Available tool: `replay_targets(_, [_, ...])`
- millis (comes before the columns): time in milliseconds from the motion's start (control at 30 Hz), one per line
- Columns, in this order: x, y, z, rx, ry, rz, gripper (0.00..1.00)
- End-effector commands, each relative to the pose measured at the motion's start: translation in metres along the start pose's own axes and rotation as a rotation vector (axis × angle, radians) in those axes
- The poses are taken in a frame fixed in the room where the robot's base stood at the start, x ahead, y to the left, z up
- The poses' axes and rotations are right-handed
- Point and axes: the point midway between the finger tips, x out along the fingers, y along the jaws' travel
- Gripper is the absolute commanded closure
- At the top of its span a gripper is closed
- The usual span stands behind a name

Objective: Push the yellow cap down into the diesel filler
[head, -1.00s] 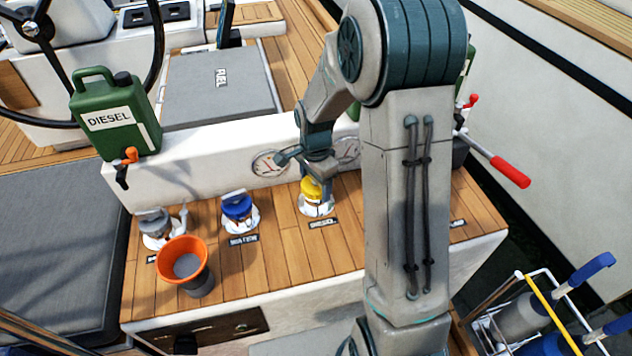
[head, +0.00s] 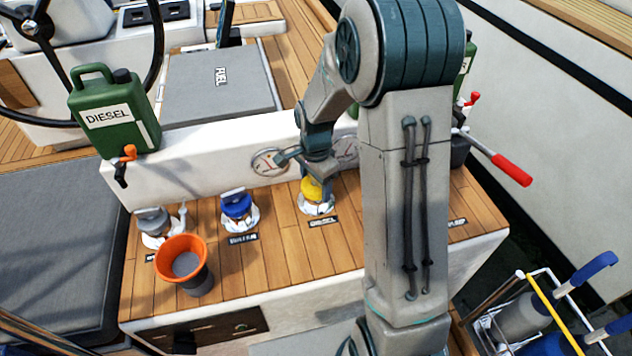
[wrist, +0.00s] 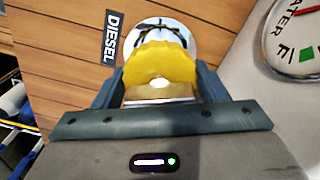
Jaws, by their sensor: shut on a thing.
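The yellow cap (wrist: 160,66) is between the fingers of my gripper (wrist: 160,88) in the wrist view, and the gripper is shut on it. In the head view the yellow cap (head: 313,190) sits at the white round diesel filler (head: 318,208) on the teak top, with my gripper (head: 318,178) above it. The filler's pale flange (wrist: 172,32) shows beyond the cap in the wrist view, next to a DIESEL label (wrist: 112,38). The cap hides the filler's opening, so I cannot tell how deep the cap sits.
A blue-capped filler (head: 238,206) and a grey-capped filler (head: 153,222) stand to the left. An orange funnel (head: 182,250) stands in front of them. A white upright wall with gauges (head: 268,161) is close behind. A green diesel can (head: 112,115) stands at the back left.

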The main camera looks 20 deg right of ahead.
Motion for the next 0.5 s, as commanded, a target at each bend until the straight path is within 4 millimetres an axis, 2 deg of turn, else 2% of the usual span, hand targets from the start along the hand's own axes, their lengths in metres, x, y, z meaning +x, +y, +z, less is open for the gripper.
replay_targets(200, [0.0052, -0.0001, 0.0000, 0.000, 0.000, 0.000, 0.61])
replay_targets(233, [0.0050, -0.0001, 0.0000, 0.000, 0.000, 0.000, 0.31])
replay_targets(267, [0.0044, -0.0001, 0.0000, 0.000, 0.000, 0.000, 0.25])
replay_targets(500, [0.0046, 0.0002, 0.0001, 0.000, 0.000, 0.000, 0.25])
